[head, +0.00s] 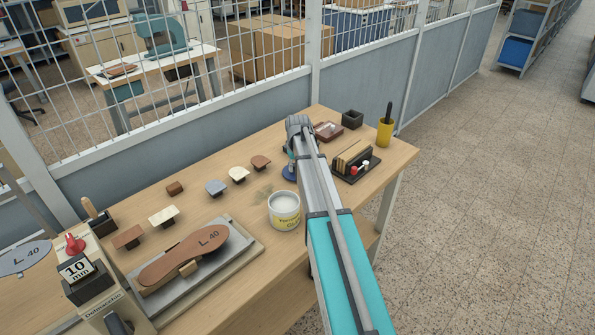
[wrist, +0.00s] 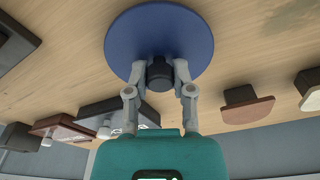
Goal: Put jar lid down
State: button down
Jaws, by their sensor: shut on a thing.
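The jar lid is a round blue disc (wrist: 125,40) with a black knob (wrist: 159,76), seen in the wrist view. My gripper (wrist: 160,88) is shut on the knob, one finger on each side. In the head view the lid's blue edge (head: 288,173) shows just left of my arm, at or very near the table top. I cannot tell whether it touches the wood. My arm hides the rest of it and most of the gripper. The open glue jar (head: 284,212), white with a yellow label, stands nearer than the lid, left of my arm.
Several small knobbed blocks (head: 215,187) stand left of the lid on the wooden table (head: 245,255). A mesh fence runs behind.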

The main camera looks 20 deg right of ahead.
jog(key=shift+f, duration=0.3)
jog(key=shift+c, duration=2.4)
grip_release()
jog(key=shift+r, duration=0.2)
notch_tip(320, 180, up, 12)
jog(key=s+p, duration=0.1)
jog(key=p, duration=1.1)
jog(key=shift+s, duration=0.25)
jog(key=shift+f, duration=0.1)
jog(key=shift+a, duration=0.1)
